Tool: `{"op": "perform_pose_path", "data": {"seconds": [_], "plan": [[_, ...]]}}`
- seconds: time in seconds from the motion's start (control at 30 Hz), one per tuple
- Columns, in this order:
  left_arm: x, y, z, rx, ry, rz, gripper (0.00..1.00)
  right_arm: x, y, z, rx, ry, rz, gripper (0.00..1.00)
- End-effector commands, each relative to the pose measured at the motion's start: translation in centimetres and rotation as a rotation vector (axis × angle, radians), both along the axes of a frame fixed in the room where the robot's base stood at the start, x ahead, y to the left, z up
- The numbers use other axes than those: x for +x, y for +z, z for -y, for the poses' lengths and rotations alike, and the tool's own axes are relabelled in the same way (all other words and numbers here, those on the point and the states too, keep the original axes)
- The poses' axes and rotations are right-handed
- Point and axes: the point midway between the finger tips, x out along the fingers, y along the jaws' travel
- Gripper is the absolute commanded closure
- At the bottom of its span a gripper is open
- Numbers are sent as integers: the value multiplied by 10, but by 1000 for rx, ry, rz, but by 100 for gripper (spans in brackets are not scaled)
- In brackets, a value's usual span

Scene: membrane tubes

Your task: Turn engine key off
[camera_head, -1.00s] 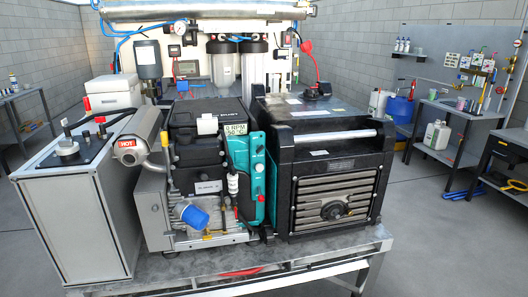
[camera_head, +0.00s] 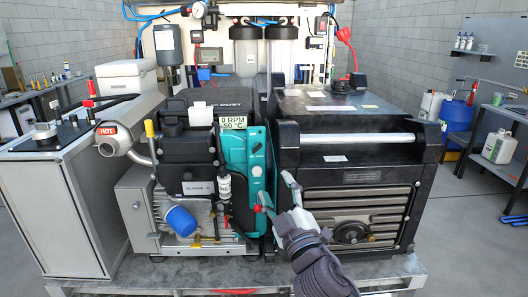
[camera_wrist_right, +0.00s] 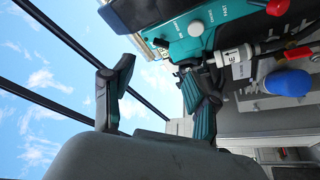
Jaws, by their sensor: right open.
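The teal engine panel (camera_head: 236,150) is on the front of the engine, beside the black box. It carries a white round knob (camera_head: 256,170) and, below it, a red knob or key (camera_head: 262,197); I cannot tell which is the engine key. In the right wrist view the white knob (camera_wrist_right: 196,28) and the red one (camera_wrist_right: 277,7) show at the top, with small lettering nearby. My right gripper (camera_head: 277,195) is open just in front of the panel's lower right, fingers apart and empty. In the wrist view the gripper (camera_wrist_right: 155,75) points toward the panel edge. My left gripper is not in view.
A small display (camera_head: 233,122) reads 0 RPM and 50 °C. A black box (camera_head: 345,165) with a metal bar stands close at the right. A blue filter (camera_head: 180,220) and a white-labelled cylinder (camera_head: 224,183) protrude left of the panel. A metal cabinet (camera_head: 65,200) stands at the left.

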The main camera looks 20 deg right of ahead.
Motion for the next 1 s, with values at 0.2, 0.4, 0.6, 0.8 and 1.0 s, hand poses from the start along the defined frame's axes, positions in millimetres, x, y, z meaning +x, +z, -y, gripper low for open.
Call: {"op": "perform_pose_path", "data": {"seconds": [0.2, 0.4, 0.6, 0.8, 1.0], "plan": [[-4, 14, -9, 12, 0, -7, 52, 38, 14, 1, 0, -3, -1, 42], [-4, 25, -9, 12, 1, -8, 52, 80, 26, 0, 2, -2, -2, 42], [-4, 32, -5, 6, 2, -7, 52, 111, 32, 0, 1, -2, -3, 42], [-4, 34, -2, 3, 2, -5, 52, 126, 35, 0, 2, 0, -4, 42], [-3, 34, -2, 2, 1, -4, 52, 127, 34, 0, 2, 0, -4, 42]]}}
